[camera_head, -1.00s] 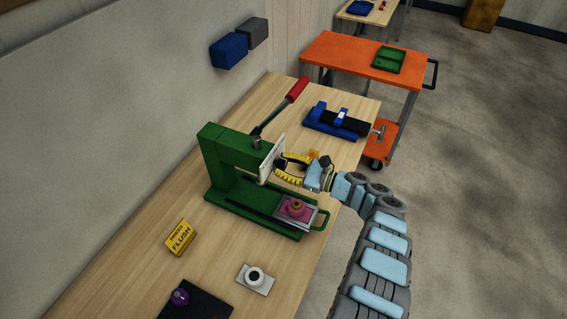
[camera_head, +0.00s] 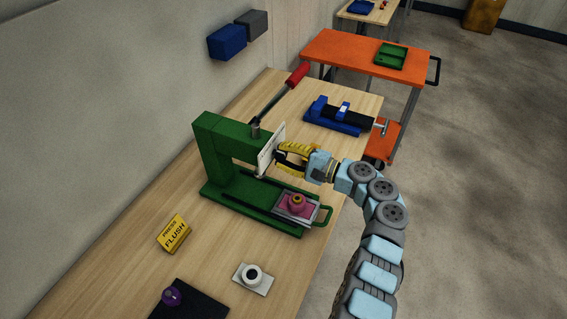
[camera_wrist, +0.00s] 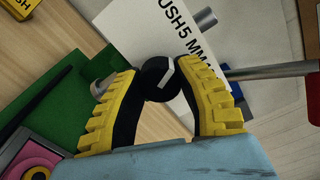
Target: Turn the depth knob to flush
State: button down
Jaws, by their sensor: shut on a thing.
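The green press (camera_head: 222,150) stands on the wooden bench with a white dial plate (camera_head: 266,152) on its head. In the wrist view the plate (camera_wrist: 192,60) reads "USH", "5 MM" and further lettering, partly hidden. The depth knob (camera_wrist: 155,82) is a round black knob with a slanted white mark, in front of the plate. My gripper (camera_head: 283,152) has yellow fingers, which are shut on the knob from both sides in the wrist view (camera_wrist: 158,76). The yellow sign (camera_head: 174,234) reads "PRESS FLUSH". A pink part (camera_head: 297,202) sits on the press's slide.
A red-handled lever (camera_head: 298,74) rises behind the press head. A blue vise (camera_head: 335,118) stands beyond. A white block with a dark-centred ring (camera_head: 252,276) and a purple part (camera_head: 172,296) lie in front. An orange cart (camera_head: 350,52) stands behind the bench.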

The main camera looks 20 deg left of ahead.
jog(key=n+b, duration=0.2)
jog(key=b, duration=0.1)
jog(key=shift+f+n, duration=0.3)
jog(key=shift+f, duration=0.1)
jog(key=n+b, duration=0.2)
jog(key=b, duration=0.1)
jog(key=shift+r, duration=0.25)
jog(key=shift+r+n+b, duration=0.1)
jog(key=shift+n+b, duration=0.2)
jog(key=shift+n, duration=0.1)
jog(key=c, duration=0.6)
grip_release()
jog(key=shift+a, duration=0.1)
jog(key=s+d, duration=0.1)
jog(key=d, duration=1.1)
